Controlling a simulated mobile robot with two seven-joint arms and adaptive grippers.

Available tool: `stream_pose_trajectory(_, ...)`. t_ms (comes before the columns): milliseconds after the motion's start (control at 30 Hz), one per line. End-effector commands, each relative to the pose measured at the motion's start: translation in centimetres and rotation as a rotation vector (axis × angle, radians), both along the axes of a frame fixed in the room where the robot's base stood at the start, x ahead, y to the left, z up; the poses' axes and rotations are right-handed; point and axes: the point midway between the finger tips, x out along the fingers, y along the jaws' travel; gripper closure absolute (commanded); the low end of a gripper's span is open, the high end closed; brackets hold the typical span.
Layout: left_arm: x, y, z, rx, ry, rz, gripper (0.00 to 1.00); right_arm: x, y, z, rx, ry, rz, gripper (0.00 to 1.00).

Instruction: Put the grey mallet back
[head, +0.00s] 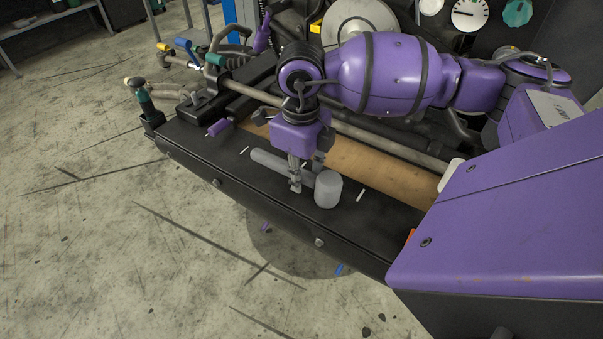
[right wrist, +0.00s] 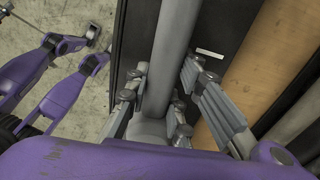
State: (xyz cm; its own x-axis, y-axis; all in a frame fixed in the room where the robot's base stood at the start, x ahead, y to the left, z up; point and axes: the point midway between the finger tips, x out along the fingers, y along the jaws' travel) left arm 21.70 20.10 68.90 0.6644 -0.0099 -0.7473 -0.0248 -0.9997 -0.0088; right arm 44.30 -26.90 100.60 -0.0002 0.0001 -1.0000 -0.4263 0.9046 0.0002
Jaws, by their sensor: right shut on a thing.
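The grey mallet (head: 327,190) is over the black ledge of the bench in the head view, its thick round head to the right and its handle reaching left. My right gripper (head: 296,184) comes down from above and is shut on the handle close to the head. In the right wrist view the fingers (right wrist: 159,95) stand either side of the handle of the mallet (right wrist: 174,40); the head is partly hidden below them. I cannot tell whether the mallet touches the ledge.
Short white marks (head: 361,195) lie on the black ledge (head: 385,213) beside the mallet. A brown board (head: 365,168) and a long metal bar (head: 390,148) run behind it. Open concrete floor lies in front.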

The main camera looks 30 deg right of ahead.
Motion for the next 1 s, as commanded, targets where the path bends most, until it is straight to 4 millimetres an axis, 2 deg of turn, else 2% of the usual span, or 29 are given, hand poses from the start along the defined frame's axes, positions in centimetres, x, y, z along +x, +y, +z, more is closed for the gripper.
stream_pose_trajectory(233, -0.1, 0.0, -0.1, 0.002, 0.003, -0.005, 0.55, 0.0, 0.0, 0.0, 0.000, -0.001, 0.001, 1.00)
stream_pose_trajectory(267, -0.1, 0.1, -0.1, 0.002, 0.002, -0.005, 0.55, 0.0, 0.0, -0.1, 0.000, 0.000, 0.001, 0.77)
stream_pose_trajectory(400, 0.0, 0.1, 0.1, 0.002, -0.001, -0.006, 0.55, 0.0, 0.0, 0.0, 0.000, -0.001, 0.001, 0.60)
stream_pose_trajectory(767, 0.0, 0.0, 0.0, 0.002, -0.002, -0.006, 0.55, 0.0, 0.0, -0.5, 0.000, 0.001, 0.001, 0.60)
stream_pose_trajectory(1000, -0.3, 0.0, -0.7, 0.001, 0.006, -0.001, 0.55, 0.0, -0.2, 3.3, -0.002, -0.001, 0.002, 0.60)
